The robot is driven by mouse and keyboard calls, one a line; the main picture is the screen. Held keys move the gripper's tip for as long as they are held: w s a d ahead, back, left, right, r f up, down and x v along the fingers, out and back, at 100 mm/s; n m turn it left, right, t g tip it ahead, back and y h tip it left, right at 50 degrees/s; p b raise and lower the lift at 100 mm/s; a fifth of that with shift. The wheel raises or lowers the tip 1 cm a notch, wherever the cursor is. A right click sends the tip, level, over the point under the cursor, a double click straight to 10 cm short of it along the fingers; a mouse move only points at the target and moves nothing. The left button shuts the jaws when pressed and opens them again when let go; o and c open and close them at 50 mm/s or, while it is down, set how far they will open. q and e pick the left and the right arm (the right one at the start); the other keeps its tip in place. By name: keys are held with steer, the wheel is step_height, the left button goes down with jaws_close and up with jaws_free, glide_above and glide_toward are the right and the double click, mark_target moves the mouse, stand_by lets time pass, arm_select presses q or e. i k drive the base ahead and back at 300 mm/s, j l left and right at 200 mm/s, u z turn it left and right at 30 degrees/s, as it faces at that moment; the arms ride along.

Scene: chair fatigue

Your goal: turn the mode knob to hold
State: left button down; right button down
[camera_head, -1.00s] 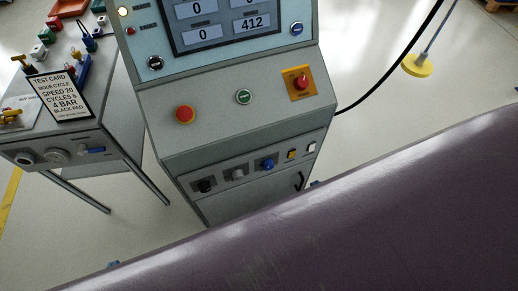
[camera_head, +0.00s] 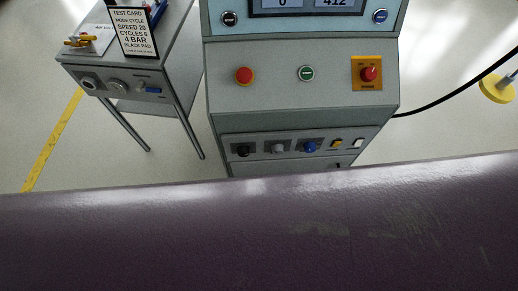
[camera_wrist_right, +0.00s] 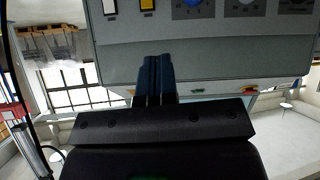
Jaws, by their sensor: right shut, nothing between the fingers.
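The control console (camera_head: 300,95) stands ahead in the head view. Its lower strip carries a black knob (camera_head: 243,151), a grey knob (camera_head: 278,149) and a blue knob (camera_head: 310,147). Their labels are too small to read, so I cannot tell which is the mode knob or its setting. My right gripper (camera_wrist_right: 155,60) is shut and empty in the right wrist view, in front of the console face. There the blue knob (camera_wrist_right: 193,3) and grey knob (camera_wrist_right: 243,3) show at the top edge, apart from the fingertips. My left gripper is not in view.
Red buttons (camera_head: 244,75) and (camera_head: 369,74) and a green button (camera_head: 306,73) sit above the strip. A side table (camera_head: 150,75) with a test card (camera_head: 133,32) stands left. A dark purple surface (camera_head: 260,235) hides the bottom of the head view.

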mark_target(244, 151)
steer(key=k+j+z, duration=0.25)
steer(key=j, duration=0.2)
steer(key=k+j+z, duration=0.1)
steer(key=j+z, duration=0.2)
steer(key=j, duration=0.2)
steer(key=k+j+z, duration=0.25)
steer(key=j, duration=0.15)
steer(key=k+j+z, duration=0.25)
steer(key=j, duration=0.1)
